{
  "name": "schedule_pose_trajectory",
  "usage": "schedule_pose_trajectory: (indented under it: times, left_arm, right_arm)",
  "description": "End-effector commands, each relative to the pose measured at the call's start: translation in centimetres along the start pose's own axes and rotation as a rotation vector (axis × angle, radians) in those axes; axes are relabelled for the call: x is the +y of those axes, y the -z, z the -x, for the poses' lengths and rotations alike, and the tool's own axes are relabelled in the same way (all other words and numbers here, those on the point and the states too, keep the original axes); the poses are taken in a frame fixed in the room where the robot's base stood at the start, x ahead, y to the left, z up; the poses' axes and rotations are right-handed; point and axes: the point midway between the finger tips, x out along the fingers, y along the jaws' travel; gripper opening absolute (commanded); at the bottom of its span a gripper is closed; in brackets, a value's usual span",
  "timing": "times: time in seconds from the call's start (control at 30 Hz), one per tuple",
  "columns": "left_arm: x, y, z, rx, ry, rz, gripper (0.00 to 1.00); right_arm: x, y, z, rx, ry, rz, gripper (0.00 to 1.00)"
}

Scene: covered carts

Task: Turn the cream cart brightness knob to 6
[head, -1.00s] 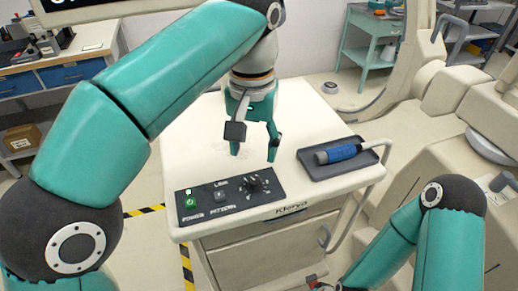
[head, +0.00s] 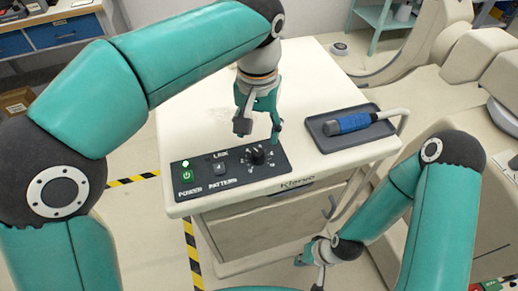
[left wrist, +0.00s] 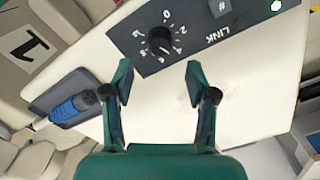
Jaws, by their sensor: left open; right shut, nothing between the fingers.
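The cream cart (head: 300,75) has a dark control panel (head: 203,188) along its front edge. The black knob (head: 257,155) stands at the panel's right end, with white numbers around it. It also shows in the left wrist view (left wrist: 159,43); 0 and 2 are readable there, but its exact setting is not clear. My left gripper (head: 258,133) points down, open and empty, just behind the knob in the head view. In the wrist view its fingers (left wrist: 158,78) are apart and the knob lies beyond them, untouched. My right gripper (head: 310,264) is low in front of the cart, shut and empty.
A green-lit power button (head: 186,174) and a LINK button (head: 219,169) sit left of the knob. A dark tray (head: 322,140) with a blue-handled tool (head: 348,123) lies on the right of the cart top. A handle rail (head: 392,152) edges that side.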

Motion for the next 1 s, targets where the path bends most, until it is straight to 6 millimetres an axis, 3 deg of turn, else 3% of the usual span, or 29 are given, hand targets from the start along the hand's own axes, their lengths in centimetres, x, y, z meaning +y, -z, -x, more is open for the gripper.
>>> schedule_pose_trajectory:
  times: [0.1,0.3,0.73,0.77,1.0]
  left_arm:
    - [-0.1,-0.1,-2.5,-0.003,0.001,0.001,0.57]
    - [-0.1,0.0,-5.2,-0.002,0.001,0.001,0.57]
    - [-0.1,0.0,-6.2,0.001,0.000,0.001,0.57]
    - [-0.1,0.0,-6.2,0.001,0.000,0.001,0.56]
    - [-0.1,0.0,-6.2,0.001,0.000,0.002,0.16]
  right_arm:
    - [0.1,0.0,-0.3,0.000,0.000,0.000,0.00]
    - [0.2,0.0,-0.5,0.000,0.000,0.000,0.00]
    - [0.2,0.0,-0.5,0.000,0.000,0.000,0.00]
    - [0.2,0.0,-0.5,0.000,0.000,0.000,0.00]
    - [0.2,0.0,-0.5,0.000,0.000,0.000,0.00]
